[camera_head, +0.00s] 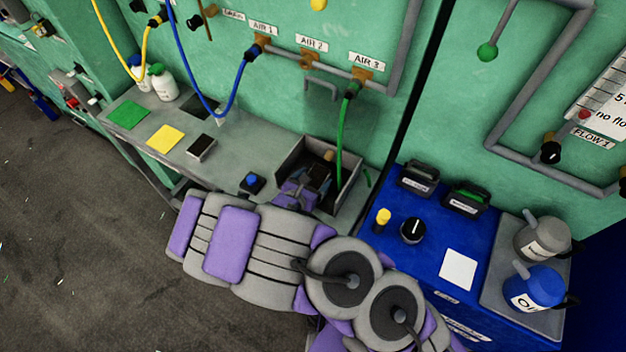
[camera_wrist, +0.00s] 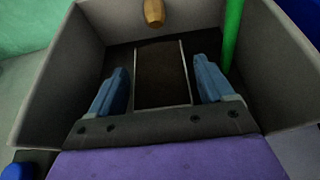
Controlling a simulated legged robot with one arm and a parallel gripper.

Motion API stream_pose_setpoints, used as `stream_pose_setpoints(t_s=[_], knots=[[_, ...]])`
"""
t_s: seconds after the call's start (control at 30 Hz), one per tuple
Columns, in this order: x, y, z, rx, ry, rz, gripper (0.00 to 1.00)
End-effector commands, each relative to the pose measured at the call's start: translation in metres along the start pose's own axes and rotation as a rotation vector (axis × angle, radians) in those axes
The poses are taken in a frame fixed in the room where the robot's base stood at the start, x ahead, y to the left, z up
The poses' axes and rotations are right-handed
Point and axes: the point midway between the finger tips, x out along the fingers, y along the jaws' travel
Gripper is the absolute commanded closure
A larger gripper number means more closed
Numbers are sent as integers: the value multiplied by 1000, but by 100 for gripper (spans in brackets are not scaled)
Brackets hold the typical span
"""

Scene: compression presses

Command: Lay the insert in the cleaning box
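The cleaning box (camera_head: 347,192) is a grey open-topped box on the bench, and its walls fill much of the wrist view (camera_wrist: 258,88). My gripper (camera_head: 318,172) reaches down into it from the near side. In the wrist view its two blue fingers (camera_wrist: 163,88) stand apart. Between them is a dark rectangular piece with thin light side edges, which looks like the insert (camera_wrist: 162,76). A narrow gap shows between it and each finger. It appears to be inside the box; whether it rests on the floor is hard to tell. Its near end is hidden by my gripper.
A green hose (camera_head: 341,150) hangs into the box's right side, and a wooden-coloured nozzle (camera_wrist: 153,12) shows at the far wall. A blue button (camera_head: 252,181) and a small dark box (camera_head: 201,148) lie to the left. A blue cabinet (camera_head: 405,270) stands close on the right.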

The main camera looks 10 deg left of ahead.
Motion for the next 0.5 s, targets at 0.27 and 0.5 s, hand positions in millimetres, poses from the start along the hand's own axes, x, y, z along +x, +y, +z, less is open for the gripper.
stream_pose_setpoints(t_s=[0.27,0.5], knots=[[0,0,0,0,-1,0,6],[-10,1,1,-1,-2,2,6]])
